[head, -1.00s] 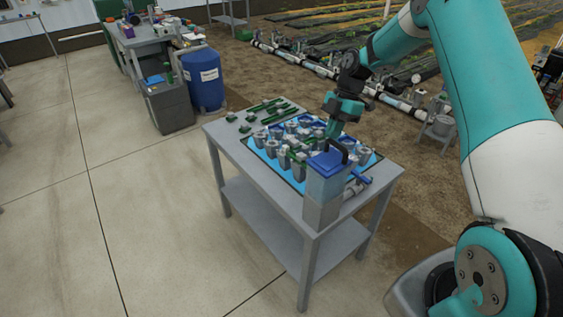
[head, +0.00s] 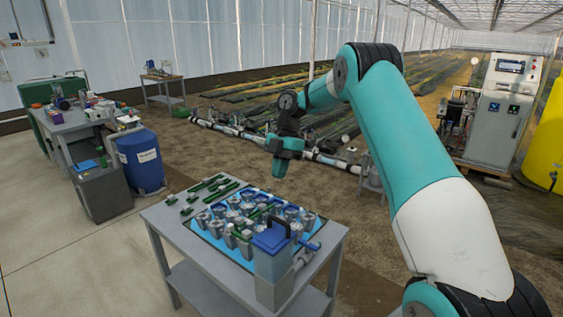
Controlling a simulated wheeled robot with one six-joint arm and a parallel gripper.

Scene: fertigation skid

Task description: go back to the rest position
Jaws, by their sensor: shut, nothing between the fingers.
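My gripper (head: 279,167) hangs at the end of my teal and white arm, pointing down. It is shut and empty, in the air above the back of the grey table (head: 190,244). It is clear of the things on the table. On the table lies a blue tray (head: 203,230) with several grey cylindrical fittings and green handles. A clear container with a blue lid and dark handle (head: 271,240) stands at the table's front right corner.
A blue drum (head: 139,163) and a grey bin (head: 102,192) stand at the left beside a cluttered workbench (head: 84,125). Pipework (head: 230,130) runs along the planting beds behind. A control cabinet (head: 500,107) and yellow tank (head: 546,150) stand at the right. The floor at left is free.

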